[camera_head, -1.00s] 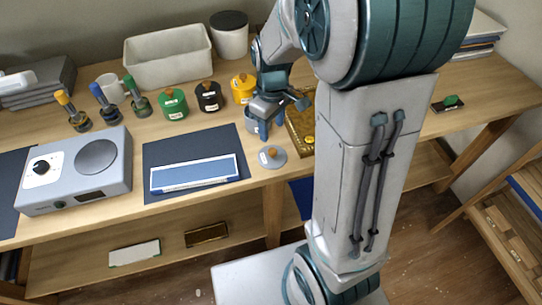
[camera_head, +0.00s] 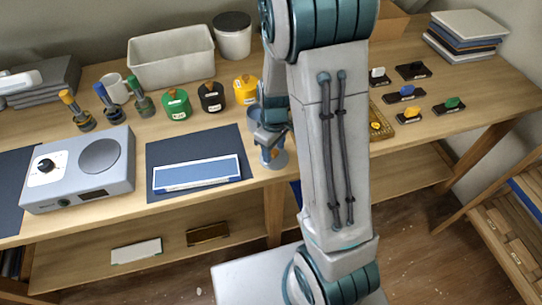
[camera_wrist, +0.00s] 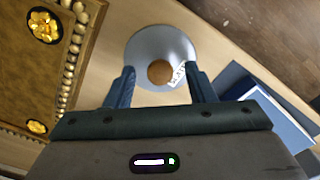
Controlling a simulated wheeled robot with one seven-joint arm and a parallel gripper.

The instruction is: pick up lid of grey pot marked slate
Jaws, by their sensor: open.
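In the head view the lid (camera_head: 280,160) is partly hidden by my gripper. My gripper (camera_wrist: 160,85) is open, its two blue fingers on either side of the knob's near side, with nothing between them that I can see held.
A gilt ornate panel (camera_wrist: 50,50) lies close beside the lid. A dark mat (camera_head: 215,145) with a blue-and-white booklet (camera_head: 195,174) is to the left. Green (camera_head: 176,106), black (camera_head: 211,98) and yellow (camera_head: 246,90) lidded pots stand behind.

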